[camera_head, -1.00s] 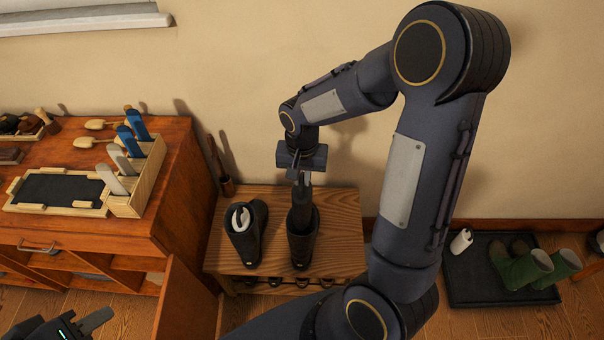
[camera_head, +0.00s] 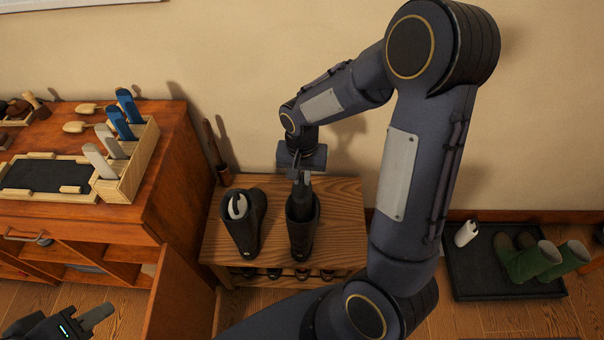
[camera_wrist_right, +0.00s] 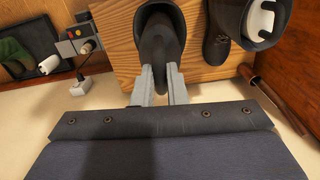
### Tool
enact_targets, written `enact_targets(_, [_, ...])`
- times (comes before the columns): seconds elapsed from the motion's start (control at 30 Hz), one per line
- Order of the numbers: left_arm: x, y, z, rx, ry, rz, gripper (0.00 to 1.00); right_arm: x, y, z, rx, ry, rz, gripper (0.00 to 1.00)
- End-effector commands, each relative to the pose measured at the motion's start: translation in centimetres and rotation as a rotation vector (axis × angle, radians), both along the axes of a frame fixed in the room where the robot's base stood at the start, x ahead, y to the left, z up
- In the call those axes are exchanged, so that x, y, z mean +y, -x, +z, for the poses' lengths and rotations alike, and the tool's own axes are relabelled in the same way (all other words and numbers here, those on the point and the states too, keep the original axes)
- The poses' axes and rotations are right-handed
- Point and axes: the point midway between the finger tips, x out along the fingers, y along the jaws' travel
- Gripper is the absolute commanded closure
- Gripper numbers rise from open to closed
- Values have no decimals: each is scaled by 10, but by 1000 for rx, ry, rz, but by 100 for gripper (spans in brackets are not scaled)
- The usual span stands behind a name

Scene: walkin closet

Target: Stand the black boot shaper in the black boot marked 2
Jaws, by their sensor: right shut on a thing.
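My right gripper (camera_head: 302,180) is shut on the black boot shaper (camera_head: 301,207), above the right-hand black boot (camera_head: 302,240) on the wooden bench. The shaper's lower part is inside that boot's opening and hidden. In the right wrist view the gripper's fingers (camera_wrist_right: 162,82) grip the dark shaper (camera_wrist_right: 161,48), which runs into the boot's opening (camera_wrist_right: 180,14). The other black boot (camera_head: 250,235) stands to the left with a white shaper (camera_head: 238,206) in it. I cannot read the boots' markings. My left gripper (camera_head: 90,318) is at the lower left, its jaws unclear.
The bench (camera_head: 344,205) has bare wood around the boots. A cabinet (camera_head: 170,190) with a wooden holder of blue and grey shapers (camera_head: 128,168) stands at left. A black tray (camera_head: 480,285) with green boots (camera_head: 530,262) and a white item (camera_head: 466,233) lies at right.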

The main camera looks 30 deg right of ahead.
Motion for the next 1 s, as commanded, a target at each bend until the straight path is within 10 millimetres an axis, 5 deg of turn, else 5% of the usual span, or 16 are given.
enact_targets(1.0, [0,0,-64,0,0,0,66,0,0,-74,-1,-1,0,100])
